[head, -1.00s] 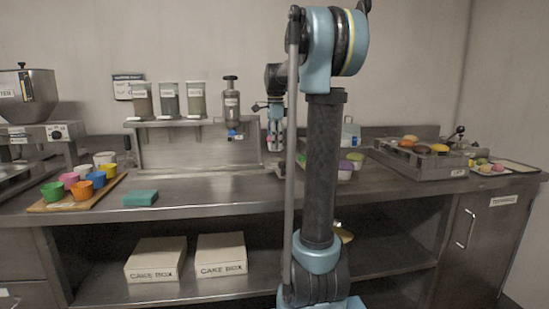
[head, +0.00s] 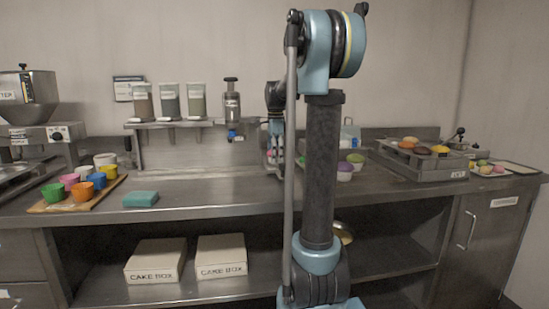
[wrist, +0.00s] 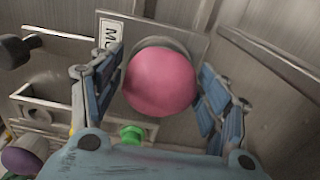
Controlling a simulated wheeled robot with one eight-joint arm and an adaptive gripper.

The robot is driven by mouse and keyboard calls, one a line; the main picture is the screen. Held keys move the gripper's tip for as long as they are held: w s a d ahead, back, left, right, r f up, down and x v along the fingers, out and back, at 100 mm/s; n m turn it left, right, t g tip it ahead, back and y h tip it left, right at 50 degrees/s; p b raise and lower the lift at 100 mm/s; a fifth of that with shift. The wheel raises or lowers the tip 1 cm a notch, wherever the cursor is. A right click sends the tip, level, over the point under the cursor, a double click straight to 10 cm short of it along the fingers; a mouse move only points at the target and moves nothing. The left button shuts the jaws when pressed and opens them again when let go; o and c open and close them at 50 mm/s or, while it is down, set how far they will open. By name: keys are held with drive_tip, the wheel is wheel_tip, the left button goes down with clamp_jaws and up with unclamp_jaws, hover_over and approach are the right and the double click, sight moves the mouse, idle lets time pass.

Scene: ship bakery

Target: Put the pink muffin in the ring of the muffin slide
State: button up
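In the wrist view the round pink muffin (wrist: 160,82) sits between the two fingers of my gripper (wrist: 160,90), and both pads appear to touch its sides. Behind it is a metal plate with a round metal rim, the ring of the muffin slide (wrist: 155,42), partly hidden by the muffin. I cannot tell whether the muffin is inside the ring or in front of it. A partly hidden label starting "MU" (wrist: 110,35) is on the plate. In the head view my gripper (head: 275,150) is small and partly hidden by my arm, near the back of the counter.
A green knob (wrist: 131,134) is close below the muffin. Purple and green muffins (head: 350,163) stand right of my arm. A grey rack with pastries (head: 420,160) is further right. Coloured cups on a board (head: 75,190) and a teal block (head: 140,199) are left. The left-middle counter is clear.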

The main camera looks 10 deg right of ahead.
idle(0.3)
wheel_tip(320, 180, up, 12)
drive_tip(key=shift+r, duration=0.1)
idle(0.5)
